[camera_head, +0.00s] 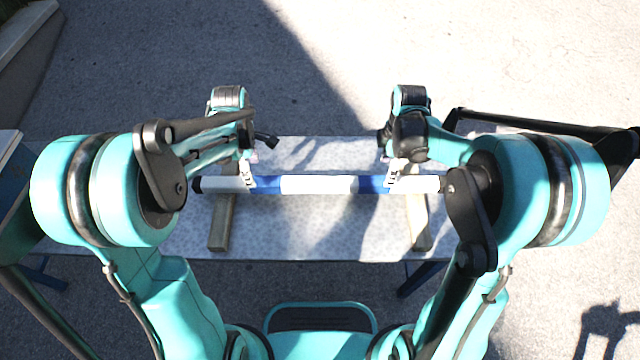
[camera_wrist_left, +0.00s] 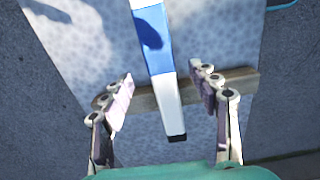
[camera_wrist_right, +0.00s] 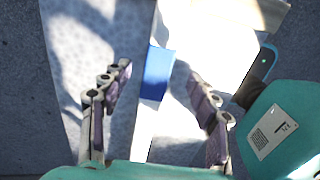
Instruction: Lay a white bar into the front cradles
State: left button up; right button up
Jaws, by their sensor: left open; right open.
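A white bar (camera_head: 315,185) with blue bands and black ends lies left to right above two wooden supports, the left one (camera_head: 222,225) and the right one (camera_head: 418,222). I cannot see whether it sits in cradles. My left gripper (camera_head: 248,178) is open over the bar's left part. In the left wrist view its fingers (camera_wrist_left: 162,75) stand apart on both sides of the bar (camera_wrist_left: 167,95). My right gripper (camera_head: 394,178) is open over the bar's right part. In the right wrist view its fingers (camera_wrist_right: 157,72) flank the bar (camera_wrist_right: 146,122), partly washed out by glare.
The supports stand on a speckled table (camera_head: 300,235) with bare room in front of the bar. A blue object (camera_head: 10,165) stands at the far left edge. Strong sun and shadow cross the table and pavement.

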aim_at(256, 181)
pick_arm(q)
notch_tip(256, 181, down, 8)
jog(key=shift+r, duration=0.25)
pick_arm(e)
notch_tip(256, 181, down, 8)
jog(key=shift+r, duration=0.25)
pick_arm(q)
grip_shut()
pick_arm(e)
grip_shut()
